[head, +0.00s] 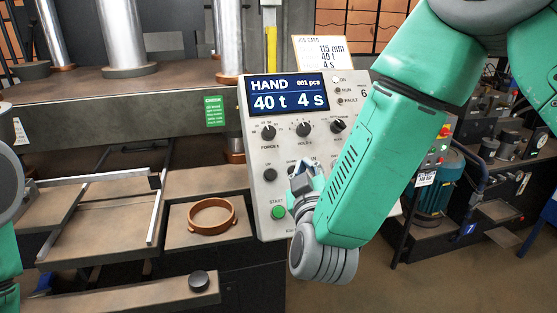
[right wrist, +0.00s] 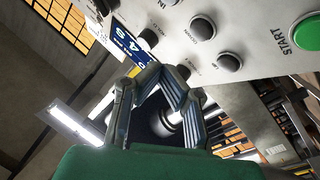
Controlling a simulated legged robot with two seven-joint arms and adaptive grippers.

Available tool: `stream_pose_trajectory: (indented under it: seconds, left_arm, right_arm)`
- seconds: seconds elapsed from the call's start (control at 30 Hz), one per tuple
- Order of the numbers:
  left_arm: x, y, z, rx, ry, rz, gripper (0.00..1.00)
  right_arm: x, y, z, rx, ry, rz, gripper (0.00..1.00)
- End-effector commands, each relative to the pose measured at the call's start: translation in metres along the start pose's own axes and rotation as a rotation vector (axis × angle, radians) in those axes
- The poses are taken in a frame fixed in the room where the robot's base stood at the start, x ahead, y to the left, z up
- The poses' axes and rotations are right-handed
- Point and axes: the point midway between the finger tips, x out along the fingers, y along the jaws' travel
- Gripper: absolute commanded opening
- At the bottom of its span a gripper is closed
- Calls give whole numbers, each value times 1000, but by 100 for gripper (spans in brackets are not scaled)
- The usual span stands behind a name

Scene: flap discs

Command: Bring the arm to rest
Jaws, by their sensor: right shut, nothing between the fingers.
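The panel's display (head: 288,93) reads HAND, 001 pcs, 40 t, 4 s. The green START button (head: 278,212) is left of and below the gripper. It also shows in the right wrist view (right wrist: 308,33). My right forearm hides the panel's right side. Of my left arm only a sliver shows at the left edge.
A job card (head: 322,52) above the panel reads 115 mm, 40 t, 4 s. A black knob (head: 199,281) sits on the front bar.

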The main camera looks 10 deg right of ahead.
Motion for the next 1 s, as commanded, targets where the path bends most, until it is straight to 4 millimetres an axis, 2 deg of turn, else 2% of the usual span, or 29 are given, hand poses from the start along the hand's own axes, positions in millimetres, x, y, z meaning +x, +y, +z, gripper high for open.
stream_pose_trajectory:
  seconds: [0.07,0.17,0.27,0.3,0.37,0.4,0.47,0.5,0.6,0.7,0.9,0.97,1.0]
  left_arm:
    - [0,0,0,0,0,0,47]
    - [0,0,0,0,0,0,47]
    - [0,0,0,0,0,0,47]
    - [0,0,0,0,0,0,47]
    - [0,0,0,0,0,0,47]
    - [0,0,0,0,0,0,47]
    - [0,0,0,0,0,0,47]
    - [0,0,0,0,0,0,47]
    - [0,0,0,0,0,0,47]
    - [0,0,0,0,0,0,47]
    - [0,0,0,0,0,0,47]
    - [0,0,0,0,0,0,47]
    - [12,0,0,0,1,0,47]
  right_arm:
    - [-4,-8,23,11,-46,-48,0]
    - [-15,-24,72,47,-151,-148,0]
    - [-40,-41,135,96,-304,-267,0]
    - [-53,-46,160,116,-374,-312,0]
    - [-76,-53,197,146,-482,-372,0]
    - [-94,-56,221,167,-559,-408,0]
    - [-124,-59,255,195,-681,-457,0]
    - [-145,-59,276,212,-764,-485,0]
    - [-200,-55,321,249,-968,-534,0]
    - [-250,-46,352,274,-1149,-558,0]
    - [-339,-20,389,299,-1463,-562,0]
    - [-364,-11,396,299,-1551,-554,0]
    - [-364,-18,406,300,-1551,-555,0]
